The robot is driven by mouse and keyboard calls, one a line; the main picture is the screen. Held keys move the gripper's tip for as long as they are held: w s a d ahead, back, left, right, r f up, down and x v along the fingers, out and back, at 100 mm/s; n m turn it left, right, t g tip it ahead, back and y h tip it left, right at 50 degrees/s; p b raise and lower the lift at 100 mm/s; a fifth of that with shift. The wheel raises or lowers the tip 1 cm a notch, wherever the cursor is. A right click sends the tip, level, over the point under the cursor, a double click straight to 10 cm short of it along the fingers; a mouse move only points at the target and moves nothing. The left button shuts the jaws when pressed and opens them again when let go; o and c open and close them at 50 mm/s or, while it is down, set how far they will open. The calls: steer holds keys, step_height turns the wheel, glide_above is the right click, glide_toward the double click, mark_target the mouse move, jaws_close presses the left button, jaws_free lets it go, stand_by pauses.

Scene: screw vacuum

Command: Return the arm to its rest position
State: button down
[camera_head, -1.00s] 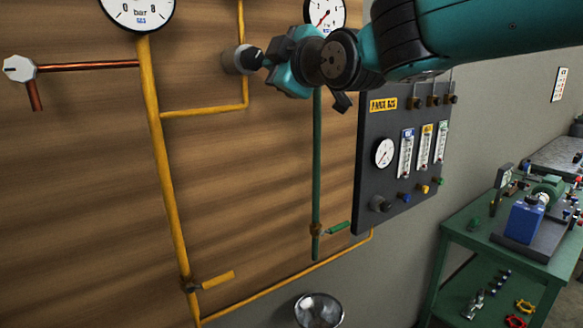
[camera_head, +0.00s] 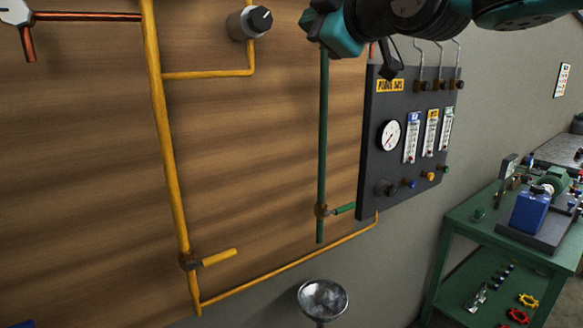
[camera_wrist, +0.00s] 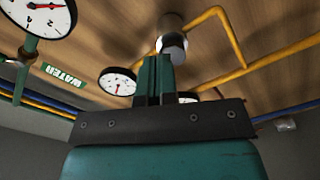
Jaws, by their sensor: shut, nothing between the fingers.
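My arm reaches in from the upper right of the head view, in front of the wooden wall, partly cut off by the top edge. My gripper (camera_head: 312,20) is at its left end, apart from a grey knob (camera_head: 249,22) with a black cap on the wall. In the wrist view my gripper's green fingers (camera_wrist: 155,66) are together with nothing between them. The knob (camera_wrist: 172,42) shows just beyond the fingertips there, and a gap from it is seen in the head view.
A dark gauge panel (camera_head: 372,160) stands right of the wooden wall, below my arm. Yellow pipes (camera_head: 165,150) and a green pipe (camera_head: 322,140) run along the wall. A metal bowl (camera_head: 323,299) is below. A green workbench (camera_head: 480,232) stands at right.

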steer(key=s+d+f+m+g+h+b, duration=0.1)
steer(key=s+d+f+m+g+h, duration=0.25)
steer(key=f, duration=0.65)
steer(key=s+a+f+m+g+y+b, duration=0.15)
steer(key=s+f+g, duration=0.35)
steer(key=f, duration=0.6)
steer(key=s+d+f+m+g+h+b, duration=0.1)
steer(key=s+d+f+m+g+h, duration=0.1)
steer(key=s+f, duration=0.5)
steer(key=s+d+f+m+g+h, duration=0.1)
steer(key=s+d+f+m+g, duration=0.3)
steer(key=s, duration=0.7)
step_height(320, 180, down, 4)
steer(key=shift+s+d+r+m+h+b, duration=0.2)
steer(key=shift+s+d+m+h+b, duration=0.15)
steer(key=shift+d, duration=0.6)
steer(key=c, duration=1.8)
jaws_free()
steer(key=shift+g, duration=0.25)
steer(key=shift+c, duration=0.2)
